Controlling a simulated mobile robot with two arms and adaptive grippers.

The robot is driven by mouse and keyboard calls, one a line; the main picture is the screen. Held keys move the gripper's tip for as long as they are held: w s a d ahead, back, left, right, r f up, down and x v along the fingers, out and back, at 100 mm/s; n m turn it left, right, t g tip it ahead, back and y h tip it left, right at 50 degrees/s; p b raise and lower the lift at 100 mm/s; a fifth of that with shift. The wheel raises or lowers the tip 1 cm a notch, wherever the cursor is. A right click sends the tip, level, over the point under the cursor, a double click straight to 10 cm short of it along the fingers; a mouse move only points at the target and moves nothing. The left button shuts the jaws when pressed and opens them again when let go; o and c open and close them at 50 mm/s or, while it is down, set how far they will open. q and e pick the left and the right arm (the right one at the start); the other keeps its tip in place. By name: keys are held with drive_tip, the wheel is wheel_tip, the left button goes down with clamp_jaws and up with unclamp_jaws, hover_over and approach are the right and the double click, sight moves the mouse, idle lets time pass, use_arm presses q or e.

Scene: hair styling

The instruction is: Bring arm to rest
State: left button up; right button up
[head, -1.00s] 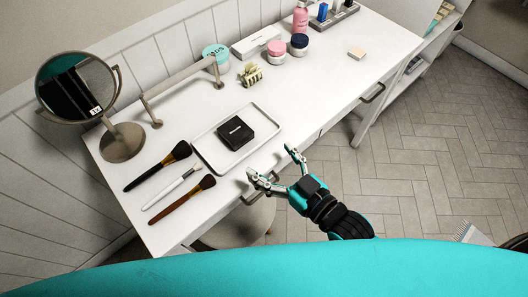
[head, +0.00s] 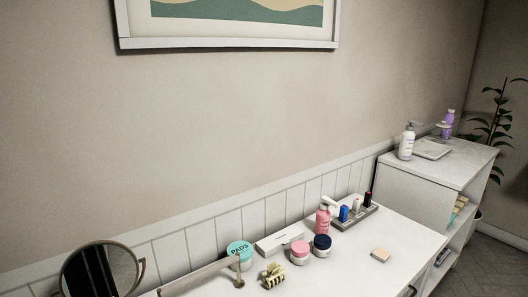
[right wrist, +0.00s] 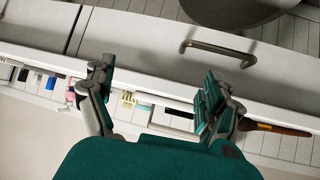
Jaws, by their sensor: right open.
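My right gripper (right wrist: 155,100) shows in the right wrist view with its two fingers spread wide and nothing between them. It is close to the front of the white dressing table (right wrist: 150,77), near the table edge and a drawer handle (right wrist: 217,52). In the head view neither gripper shows; the camera looks over the table (head: 345,262) toward the wall. My left gripper is in no current view.
On the table stand a round mirror (head: 100,272), a teal pads jar (head: 239,255), a hair clip (head: 272,276), a pink pump bottle (head: 323,218) and two small jars. A white shelf unit (head: 440,165) stands at the right. A brush (right wrist: 275,128) lies near the right finger.

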drive_tip(key=s+d+f+m+g+h, duration=0.35)
drive_tip(key=s+d+g, duration=0.25)
drive_tip(key=s+d, duration=0.25)
drive_tip(key=s+f+g+p, duration=0.1)
drive_tip(key=s+f+p, duration=0.2)
drive_tip(key=f, duration=2.2)
drive_tip(key=s+d+f+n+g+p, duration=0.1)
drive_tip(key=s+d+f+p, duration=0.1)
drive_tip(key=s+f, duration=1)
drive_tip(key=s, duration=0.3)
drive_tip(key=shift+d, duration=0.25)
drive_tip(key=shift+h, duration=0.25)
